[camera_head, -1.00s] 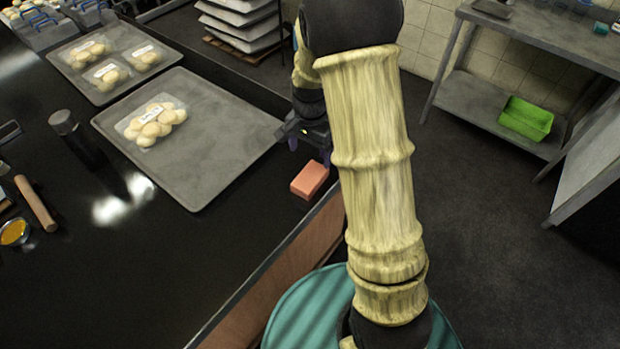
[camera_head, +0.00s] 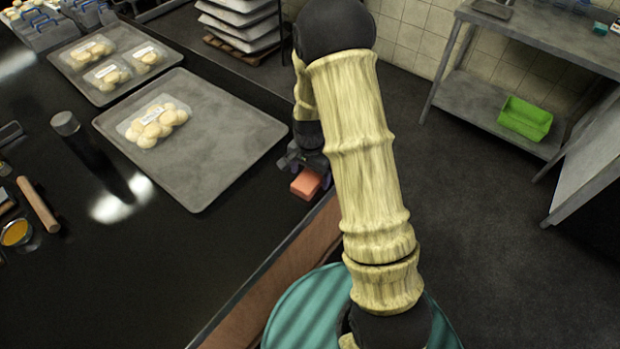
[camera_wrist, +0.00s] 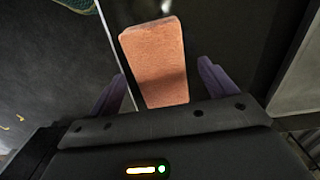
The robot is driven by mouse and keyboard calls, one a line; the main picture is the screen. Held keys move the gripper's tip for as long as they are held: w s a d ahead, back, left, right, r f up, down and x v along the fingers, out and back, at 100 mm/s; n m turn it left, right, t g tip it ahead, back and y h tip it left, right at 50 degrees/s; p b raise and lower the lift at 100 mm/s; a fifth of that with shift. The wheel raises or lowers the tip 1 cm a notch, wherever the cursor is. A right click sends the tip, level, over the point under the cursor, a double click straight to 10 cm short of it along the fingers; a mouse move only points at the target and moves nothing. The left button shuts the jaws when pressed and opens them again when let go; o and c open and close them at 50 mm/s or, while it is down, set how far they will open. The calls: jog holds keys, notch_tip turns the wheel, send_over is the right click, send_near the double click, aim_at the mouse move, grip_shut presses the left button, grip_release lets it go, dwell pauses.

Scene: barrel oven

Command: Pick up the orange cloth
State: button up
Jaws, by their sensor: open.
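The orange cloth (camera_head: 306,184) is a small folded block lying on the black counter near its wooden front edge. In the wrist view the cloth (camera_wrist: 154,62) lies lengthwise between the two purple fingers, with dark gaps on both sides. My gripper (camera_head: 307,170) is open and low over the counter at the cloth, covering its far part in the head view. In the wrist view my gripper (camera_wrist: 160,90) has its fingers apart on either side of the cloth, and its near end is hidden by the gripper body.
A grey tray (camera_head: 215,150) with a bag of dough balls (camera_head: 153,122) lies just left of my gripper. Another tray (camera_head: 75,80) with several bags is behind it. A dark cylinder (camera_head: 65,123) and a rolling pin (camera_head: 38,204) lie left. The counter's front is clear.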

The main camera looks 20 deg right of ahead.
aim_at(310, 177)
jog(key=shift+f, duration=0.9)
jog(key=c, duration=1.1)
jog(key=shift+r, duration=0.15)
notch_tip(310, 177, up, 10)
jog(key=shift+f+b, duration=0.1)
jog(key=shift+b, duration=0.25)
